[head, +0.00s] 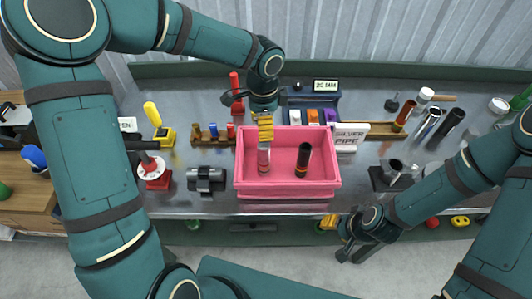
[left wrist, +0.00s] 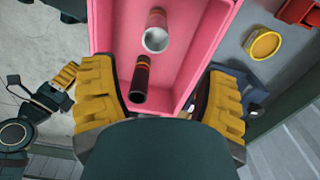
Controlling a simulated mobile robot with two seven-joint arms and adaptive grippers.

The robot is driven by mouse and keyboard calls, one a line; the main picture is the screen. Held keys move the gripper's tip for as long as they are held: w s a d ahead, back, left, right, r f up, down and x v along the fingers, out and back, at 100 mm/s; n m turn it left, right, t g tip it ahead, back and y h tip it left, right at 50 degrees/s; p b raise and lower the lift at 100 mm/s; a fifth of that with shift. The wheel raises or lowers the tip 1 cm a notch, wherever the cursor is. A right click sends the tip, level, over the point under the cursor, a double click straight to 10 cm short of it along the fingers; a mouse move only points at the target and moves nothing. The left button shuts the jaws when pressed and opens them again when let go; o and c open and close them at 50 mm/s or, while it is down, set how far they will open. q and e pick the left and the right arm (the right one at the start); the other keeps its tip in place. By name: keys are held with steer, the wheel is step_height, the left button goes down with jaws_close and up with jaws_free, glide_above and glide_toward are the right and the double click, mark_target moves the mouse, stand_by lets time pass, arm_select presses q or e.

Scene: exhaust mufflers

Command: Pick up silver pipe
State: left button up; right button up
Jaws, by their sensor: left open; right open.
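A silver-grey pipe with a reddish band (head: 264,160) stands in the pink bin (head: 240,165), left of a black pipe (head: 304,157). In the left wrist view the light pipe (left wrist: 156,36) and the black pipe (left wrist: 141,80) show their open ends. My left gripper (head: 265,131) is open above the bin, over the light pipe; its spread fingers (left wrist: 160,98) hold nothing. Another silver pipe (head: 429,123) leans at the right, between a brown pipe (head: 404,113) and a dark pipe (head: 453,120). My right gripper (head: 335,236) is open and empty before the table's front edge.
A "SILVER PIPE" sign (head: 350,132) stands at the bin's right back corner. A dark metal part (head: 205,179) and a red-based part (head: 157,176) lie left of the bin. A dark holder (head: 391,175) stands to its right.

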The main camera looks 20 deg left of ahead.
mark_target(263, 145)
arm_select(q)
steer(key=f, duration=1.1)
steer(key=shift+s+f+b, duration=0.3)
steer(key=shift+f+b, duration=0.1)
steer(key=c, duration=1.2)
